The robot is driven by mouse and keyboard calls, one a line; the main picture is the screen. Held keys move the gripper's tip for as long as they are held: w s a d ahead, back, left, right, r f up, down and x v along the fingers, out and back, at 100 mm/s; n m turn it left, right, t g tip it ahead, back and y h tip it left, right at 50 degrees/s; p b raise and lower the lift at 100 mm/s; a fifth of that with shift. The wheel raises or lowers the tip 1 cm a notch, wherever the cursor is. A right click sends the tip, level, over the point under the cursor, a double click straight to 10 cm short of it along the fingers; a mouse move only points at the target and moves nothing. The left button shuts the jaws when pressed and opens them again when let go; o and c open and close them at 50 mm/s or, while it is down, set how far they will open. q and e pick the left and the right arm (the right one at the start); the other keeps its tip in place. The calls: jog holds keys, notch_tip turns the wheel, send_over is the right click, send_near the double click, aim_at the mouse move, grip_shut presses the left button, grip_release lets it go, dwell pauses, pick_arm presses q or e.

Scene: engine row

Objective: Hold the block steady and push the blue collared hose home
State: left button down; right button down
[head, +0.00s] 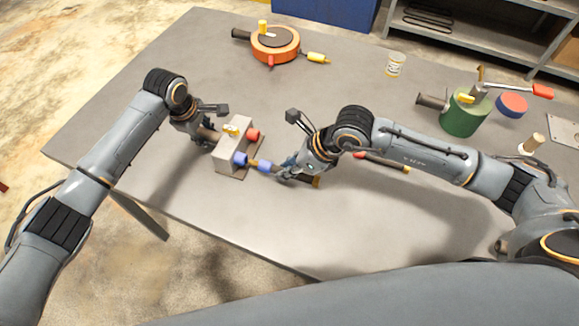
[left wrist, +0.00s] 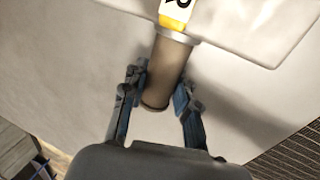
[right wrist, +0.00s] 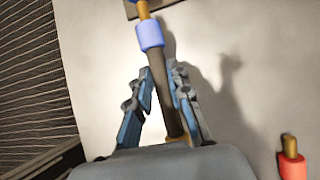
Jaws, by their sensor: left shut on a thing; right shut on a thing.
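The block (head: 229,157) is pale grey, with a yellow tag on top and a red and a blue port on its right side. My left gripper (head: 203,133) is shut on the brown round stub (left wrist: 168,70) at its left end. My right gripper (head: 287,172) is shut on the dark hose (right wrist: 160,72), behind its blue collar (right wrist: 150,34). In the head view the collar (head: 264,167) is right of the blue port (head: 240,158). The hose's brass tip (head: 253,163) shows between them, pointing at the port. Whether the tip is partly inside is unclear.
A red-collared hose (right wrist: 292,165) lies right of my right gripper. An orange round housing (head: 275,45), a can (head: 395,65), a green cylinder (head: 463,116) and a red-and-blue disc (head: 512,105) stand further back. The table's front middle is clear.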

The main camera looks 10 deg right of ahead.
aim_at(271, 165)
jog(key=shift+w+a, duration=0.35)
jog(key=shift+a, duration=0.2)
jog(key=shift+w+a, duration=0.3)
jog(key=shift+a, duration=0.2)
pick_arm(q)
jog(key=shift+d, duration=0.1)
pick_arm(e)
jog(key=shift+w+a, duration=0.15)
jog(key=shift+a, duration=0.15)
jog(key=shift+w+a, duration=0.15)
jog(key=shift+a, duration=0.05)
jog(key=c, duration=1.2)
grip_release()
jog(key=shift+o, duration=0.2)
jog(key=shift+d+r, duration=0.1)
jog(key=shift+d, duration=0.05)
jog(key=v, duration=1.1)
jog(key=shift+s+d+r, duration=0.15)
jog(key=shift+s+r, duration=0.1)
jog(key=shift+r, duration=0.05)
pick_arm(q)
jog(key=c, duration=0.9)
grip_release()
jog(key=shift+c, duration=0.2)
